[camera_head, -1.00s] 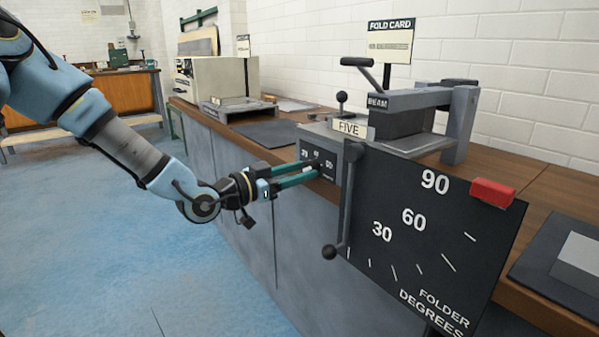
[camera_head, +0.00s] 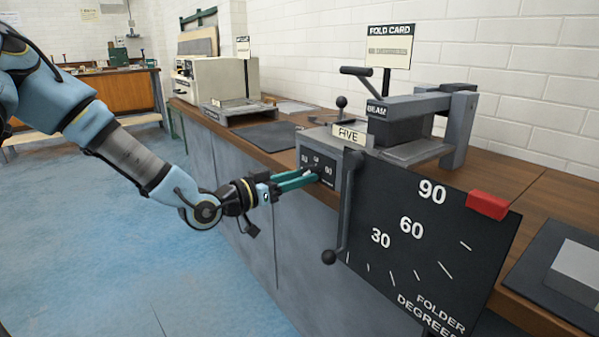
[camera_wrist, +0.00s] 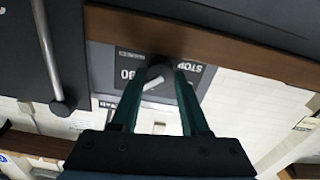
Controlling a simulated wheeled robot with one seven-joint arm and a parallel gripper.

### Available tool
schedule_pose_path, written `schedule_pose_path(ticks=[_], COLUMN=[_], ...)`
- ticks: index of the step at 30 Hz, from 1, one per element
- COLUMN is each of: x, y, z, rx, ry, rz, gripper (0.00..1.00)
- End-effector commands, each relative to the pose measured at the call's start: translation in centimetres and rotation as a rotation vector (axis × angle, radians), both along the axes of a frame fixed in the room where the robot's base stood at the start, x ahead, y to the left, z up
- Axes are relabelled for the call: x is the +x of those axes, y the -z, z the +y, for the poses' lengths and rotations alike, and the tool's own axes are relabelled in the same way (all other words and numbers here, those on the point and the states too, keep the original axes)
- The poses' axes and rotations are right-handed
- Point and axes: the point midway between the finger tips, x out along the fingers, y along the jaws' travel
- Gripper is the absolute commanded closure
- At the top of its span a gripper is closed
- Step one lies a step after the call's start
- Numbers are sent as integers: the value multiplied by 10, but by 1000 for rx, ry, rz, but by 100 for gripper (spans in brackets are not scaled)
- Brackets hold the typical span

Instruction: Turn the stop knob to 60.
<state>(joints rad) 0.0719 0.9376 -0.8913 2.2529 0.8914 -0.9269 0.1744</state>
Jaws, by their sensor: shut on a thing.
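The stop knob (camera_wrist: 158,76) is a small dark knob with a pale pointer bar, on a black panel (camera_wrist: 128,62) lettered STOP and 90, upside down in the wrist view. In the head view the panel (camera_head: 304,158) is on the front of the folder, and the knob is mostly hidden by my fingers. My gripper (camera_wrist: 160,82) has its two green fingers on either side of the knob, shut on it. In the head view my gripper (camera_head: 314,174) reaches the panel from the left. I cannot tell exactly which number the pointer faces.
A large black degree board (camera_head: 420,240) with a red block (camera_head: 487,205) stands right of the panel. A grey lever with a ball end (camera_head: 329,257) hangs close to the right of my fingers. The folder's beam (camera_head: 410,108) is above. Floor at left is clear.

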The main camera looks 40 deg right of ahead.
Motion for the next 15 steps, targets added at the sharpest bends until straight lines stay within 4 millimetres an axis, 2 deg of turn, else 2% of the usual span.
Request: schedule_pose_path(ticks=[15], x=[1], y=[-3], z=[0], rx=[29], ry=[-2], rz=[483], gripper=[100])
